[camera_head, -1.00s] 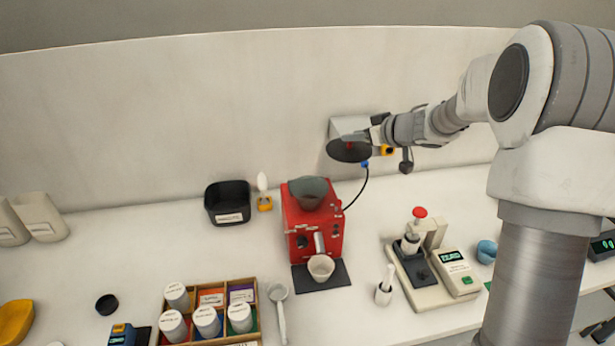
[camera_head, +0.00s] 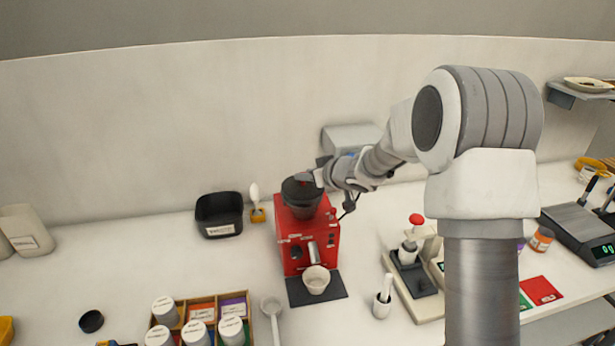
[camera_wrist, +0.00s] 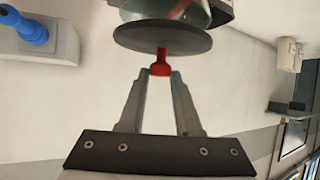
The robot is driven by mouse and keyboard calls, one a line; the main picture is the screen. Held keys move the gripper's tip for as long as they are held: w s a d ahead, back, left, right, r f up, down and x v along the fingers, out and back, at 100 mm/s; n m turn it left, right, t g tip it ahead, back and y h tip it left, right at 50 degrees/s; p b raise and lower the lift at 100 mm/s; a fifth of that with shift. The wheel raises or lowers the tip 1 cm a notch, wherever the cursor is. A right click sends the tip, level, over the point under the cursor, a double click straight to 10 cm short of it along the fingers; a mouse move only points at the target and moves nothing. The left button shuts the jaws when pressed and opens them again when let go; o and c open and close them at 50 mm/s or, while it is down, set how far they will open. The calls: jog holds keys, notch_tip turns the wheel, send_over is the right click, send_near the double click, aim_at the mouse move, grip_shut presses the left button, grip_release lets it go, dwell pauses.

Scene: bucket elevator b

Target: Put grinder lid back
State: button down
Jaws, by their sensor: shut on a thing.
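The red grinder (camera_head: 308,238) stands on the counter near the wall, with a dark hopper on its top. My gripper (camera_head: 312,178) is at the hopper's upper right side in the head view. In the wrist view my gripper (camera_wrist: 160,75) is shut on the red knob of the dark round lid (camera_wrist: 162,37). In the head view the lid (camera_head: 300,186) is over the hopper opening; whether it touches the rim I cannot tell. A white cup (camera_head: 316,279) stands on the dark pad in front of the grinder.
A black bin (camera_head: 219,214) and a small white-topped item (camera_head: 256,205) stand left of the grinder. A box of labelled jars (camera_head: 200,315) is at the front left. A press stand (camera_head: 410,262) and a small white pot (camera_head: 382,303) stand to the right.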

jog(key=shift+r, duration=0.1)
jog(key=shift+f+b, duration=0.3)
jog(key=shift+f, duration=0.35)
jog(key=c, duration=0.6)
grip_release()
jog(key=shift+r, duration=0.15)
